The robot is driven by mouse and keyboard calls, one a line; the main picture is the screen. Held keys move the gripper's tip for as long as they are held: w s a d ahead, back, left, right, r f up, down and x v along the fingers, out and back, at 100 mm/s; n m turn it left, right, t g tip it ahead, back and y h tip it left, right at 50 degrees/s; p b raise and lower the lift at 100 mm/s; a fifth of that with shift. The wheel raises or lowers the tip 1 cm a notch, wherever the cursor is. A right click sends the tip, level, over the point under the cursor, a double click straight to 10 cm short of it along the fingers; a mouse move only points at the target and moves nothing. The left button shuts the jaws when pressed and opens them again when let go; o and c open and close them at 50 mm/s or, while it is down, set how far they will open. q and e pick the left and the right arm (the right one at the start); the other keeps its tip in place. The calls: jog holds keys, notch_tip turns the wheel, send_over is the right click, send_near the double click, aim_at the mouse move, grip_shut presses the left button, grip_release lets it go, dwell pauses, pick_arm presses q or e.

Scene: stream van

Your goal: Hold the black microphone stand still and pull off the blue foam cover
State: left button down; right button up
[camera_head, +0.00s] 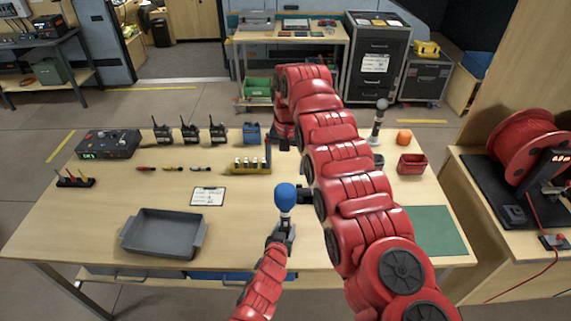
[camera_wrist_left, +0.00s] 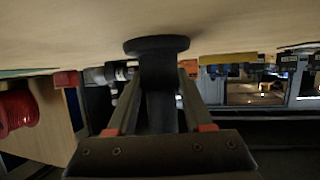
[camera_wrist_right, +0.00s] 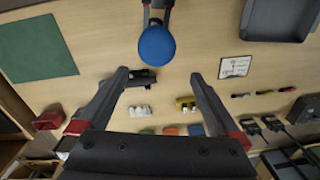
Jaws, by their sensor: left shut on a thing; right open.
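The blue foam cover (camera_head: 285,195) sits on top of the microphone, near the table's front middle. It also shows in the right wrist view (camera_wrist_right: 157,47). My left gripper (camera_head: 284,232) is shut on the black microphone stand (camera_wrist_left: 157,46) below the cover. The left wrist view shows its round base against the tabletop and its stem between the fingers. My right gripper (camera_wrist_right: 160,77) is open and empty. It reaches over from the far side, its fingertips apart from the cover, which lies beyond the gap between them. My right arm partly hides this gripper in the head view.
A grey tray (camera_head: 163,234) and a clipboard (camera_head: 208,196) lie left of the stand. A yellow holder (camera_head: 250,167) and several radios (camera_head: 190,134) stand farther back. A red bin (camera_head: 411,164), an orange ball (camera_head: 403,138) and a green mat (camera_head: 435,230) are at right.

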aim_at(286, 188)
jog(key=shift+s+r+h, duration=0.25)
jog(key=shift+s+h, duration=0.05)
jog(key=shift+s, duration=0.2)
jog(key=shift+f, duration=0.15)
notch_tip(286, 188, down, 12)
jog(key=shift+r, duration=0.2)
jog(key=c, duration=1.4)
jog(key=shift+r, duration=0.1)
jog(key=shift+r, duration=0.4)
jog(key=shift+r, duration=0.75)
